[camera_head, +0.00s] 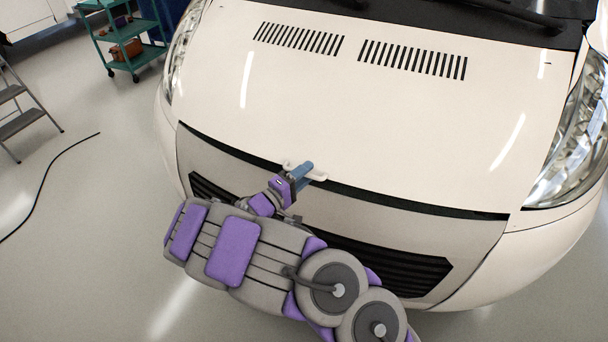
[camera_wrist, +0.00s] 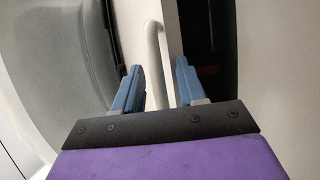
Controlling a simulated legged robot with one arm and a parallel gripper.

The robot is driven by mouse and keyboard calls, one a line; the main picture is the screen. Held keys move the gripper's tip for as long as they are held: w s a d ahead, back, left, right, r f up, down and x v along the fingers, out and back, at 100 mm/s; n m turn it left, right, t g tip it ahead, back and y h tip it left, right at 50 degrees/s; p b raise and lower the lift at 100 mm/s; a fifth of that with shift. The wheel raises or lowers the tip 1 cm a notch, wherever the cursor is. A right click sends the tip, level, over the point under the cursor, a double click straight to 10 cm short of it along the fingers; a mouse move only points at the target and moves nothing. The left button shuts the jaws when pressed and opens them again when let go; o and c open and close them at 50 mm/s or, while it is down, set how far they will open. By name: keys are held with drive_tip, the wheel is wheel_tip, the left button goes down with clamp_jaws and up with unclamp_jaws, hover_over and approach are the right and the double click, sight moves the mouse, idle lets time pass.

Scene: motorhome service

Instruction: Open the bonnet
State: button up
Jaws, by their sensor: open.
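The cream bonnet (camera_head: 370,110) of the motorhome lies down over the front, with a dark gap along its front edge. A pale handle (camera_head: 319,176) sits at the middle of that edge. My gripper (camera_head: 303,171) is at this handle, its blue fingers partly covering it. In the wrist view, my gripper (camera_wrist: 157,82) is open, and the white handle bar (camera_wrist: 153,42) runs between and beyond the two fingers. The bar appears apart from both fingers. The lower part of the handle is cut off by my gripper's body.
Black grilles (camera_head: 385,265) lie below the bonnet edge, behind my arm. A headlight (camera_head: 577,140) is at the right. A green trolley (camera_head: 122,40), a step ladder (camera_head: 20,118) and a black cable (camera_head: 48,172) are at the left. The floor at the lower left is clear.

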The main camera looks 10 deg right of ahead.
drive_tip(key=shift+a, duration=0.1)
clamp_jaws()
idle(0.4)
